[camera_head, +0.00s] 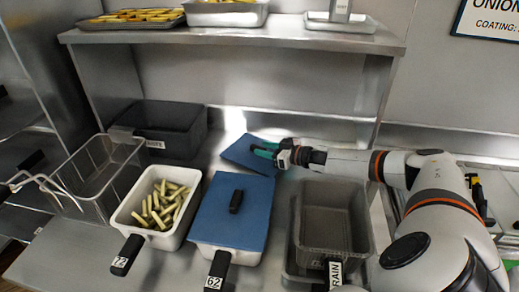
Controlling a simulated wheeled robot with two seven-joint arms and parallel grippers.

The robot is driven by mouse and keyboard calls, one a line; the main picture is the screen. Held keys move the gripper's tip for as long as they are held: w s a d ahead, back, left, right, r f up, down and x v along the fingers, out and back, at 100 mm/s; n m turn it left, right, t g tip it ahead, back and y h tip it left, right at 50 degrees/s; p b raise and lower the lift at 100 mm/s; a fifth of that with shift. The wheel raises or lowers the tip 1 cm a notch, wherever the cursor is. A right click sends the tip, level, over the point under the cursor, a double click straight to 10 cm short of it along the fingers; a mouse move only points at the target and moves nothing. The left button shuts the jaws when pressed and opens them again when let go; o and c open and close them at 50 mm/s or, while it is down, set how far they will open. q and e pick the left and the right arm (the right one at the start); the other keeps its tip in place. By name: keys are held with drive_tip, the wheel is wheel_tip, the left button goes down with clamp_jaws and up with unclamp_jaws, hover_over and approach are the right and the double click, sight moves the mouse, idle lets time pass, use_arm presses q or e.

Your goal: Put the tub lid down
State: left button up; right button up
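A blue tub lid (237,156) is at the back of the steel counter, right of the dark grey bin. My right gripper (262,151), with green fingertips, reaches in from the right over the lid and appears shut on it; the lid's handle is hidden by the fingers. I cannot tell whether the lid touches the counter. A white tub (128,214) labelled 72 stands uncovered with cut potato sticks (162,204) inside. Beside it, a tub labelled 62 is covered by another blue lid (232,222) with a black handle. My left gripper is not in view.
A wire fry basket (103,172) and a dark grey bin (190,140) stand at the left. A grey drain container (335,222) stands front right, below my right arm. A steel shelf (240,40) with trays overhangs the counter's back.

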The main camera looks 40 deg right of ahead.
drive_tip(key=shift+v, duration=2.3)
